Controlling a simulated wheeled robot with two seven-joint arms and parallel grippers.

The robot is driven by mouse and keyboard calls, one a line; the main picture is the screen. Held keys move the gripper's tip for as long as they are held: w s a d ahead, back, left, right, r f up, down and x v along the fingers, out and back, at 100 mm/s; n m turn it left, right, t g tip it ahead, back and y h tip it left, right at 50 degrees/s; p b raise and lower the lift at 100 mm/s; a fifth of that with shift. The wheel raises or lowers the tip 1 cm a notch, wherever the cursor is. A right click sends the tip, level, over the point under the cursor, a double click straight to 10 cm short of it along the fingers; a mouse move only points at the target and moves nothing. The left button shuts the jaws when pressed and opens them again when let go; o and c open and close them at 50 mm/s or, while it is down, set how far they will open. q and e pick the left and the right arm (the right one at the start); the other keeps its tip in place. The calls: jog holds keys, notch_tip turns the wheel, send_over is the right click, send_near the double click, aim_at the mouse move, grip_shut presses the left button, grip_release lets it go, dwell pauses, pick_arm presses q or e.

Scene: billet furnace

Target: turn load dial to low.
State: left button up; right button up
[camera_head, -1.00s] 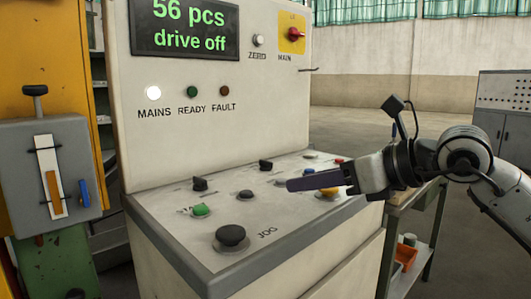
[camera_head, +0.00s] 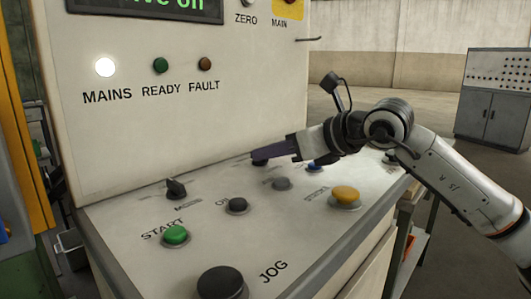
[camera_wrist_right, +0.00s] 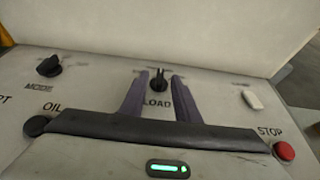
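The load dial (camera_wrist_right: 158,88) is a black knob on the sloping panel, with the word LOAD just below it in the right wrist view. My right gripper (camera_wrist_right: 160,76) is open, with a purple finger on each side of the dial; I cannot tell whether either finger touches it. In the head view the right gripper (camera_head: 272,151) reaches in from the right, low over the back of the panel. A black knob (camera_head: 260,162) shows under its fingertips, partly hidden. My left gripper is not in view.
The mode dial (camera_head: 176,188), green START button (camera_head: 175,236), black OIL button (camera_head: 237,205), black JOG button (camera_head: 222,283) and yellow button (camera_head: 344,197) stand up from the panel. A red STOP button (camera_wrist_right: 284,151) and white switch (camera_wrist_right: 252,99) lie right of the dial. The upright display wall rises behind.

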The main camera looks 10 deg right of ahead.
jog(key=shift+x, duration=0.9)
jog(key=shift+w+a, duration=0.1)
jog(key=shift+w, duration=0.1)
grip_shut()
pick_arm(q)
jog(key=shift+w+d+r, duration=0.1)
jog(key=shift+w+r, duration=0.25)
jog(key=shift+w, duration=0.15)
